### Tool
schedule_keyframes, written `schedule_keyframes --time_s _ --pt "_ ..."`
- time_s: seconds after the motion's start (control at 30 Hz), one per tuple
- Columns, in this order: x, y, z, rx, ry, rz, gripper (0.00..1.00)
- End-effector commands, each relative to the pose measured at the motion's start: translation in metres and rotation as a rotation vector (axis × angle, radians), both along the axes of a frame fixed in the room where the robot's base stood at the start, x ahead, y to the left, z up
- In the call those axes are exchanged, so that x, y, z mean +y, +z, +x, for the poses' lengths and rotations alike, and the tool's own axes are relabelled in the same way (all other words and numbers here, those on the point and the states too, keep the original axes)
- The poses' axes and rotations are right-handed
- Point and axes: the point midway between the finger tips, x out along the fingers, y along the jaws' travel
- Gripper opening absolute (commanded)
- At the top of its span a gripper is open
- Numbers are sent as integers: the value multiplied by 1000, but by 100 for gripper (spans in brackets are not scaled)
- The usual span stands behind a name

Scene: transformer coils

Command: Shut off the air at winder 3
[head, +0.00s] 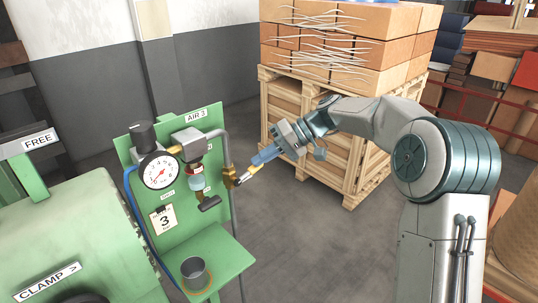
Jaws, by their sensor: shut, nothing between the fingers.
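A green air panel (205,122) labelled "AIR 3" stands left of centre in the head view. It carries a round white pressure gauge (159,172), a black-topped regulator and a small clear bowl (194,173). A brass fitting (230,177), which looks like a valve, sits at the panel's right edge by a grey pipe (231,209). A black handle-like piece (210,203) projects below the bowl. My gripper (243,179) is shut and empty, with its tips close to the right of the brass fitting. I cannot tell whether they touch it. The gauge reading is too small to be sure of.
A plate marked "3" (163,220) hangs on the panel. A dark cup (195,273) stands on the green shelf (226,258) below. A green machine (75,232) fills the lower left. A wooden crate (356,170) loaded with boxes stands behind my arm. Grey floor lies between.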

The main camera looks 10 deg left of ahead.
Motion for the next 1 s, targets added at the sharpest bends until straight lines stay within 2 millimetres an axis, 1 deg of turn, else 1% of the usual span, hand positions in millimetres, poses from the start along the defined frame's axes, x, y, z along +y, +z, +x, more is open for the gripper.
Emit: schedule_keyframes --time_s 0.03,0.1,0.4,1.0 --pt "-2 -5 2 29 -2 19 0" --pt "-3 -8 4 64 -3 43 0" --pt "-8 -16 8 158 -5 111 0" --pt "-7 -18 8 180 -4 125 0"
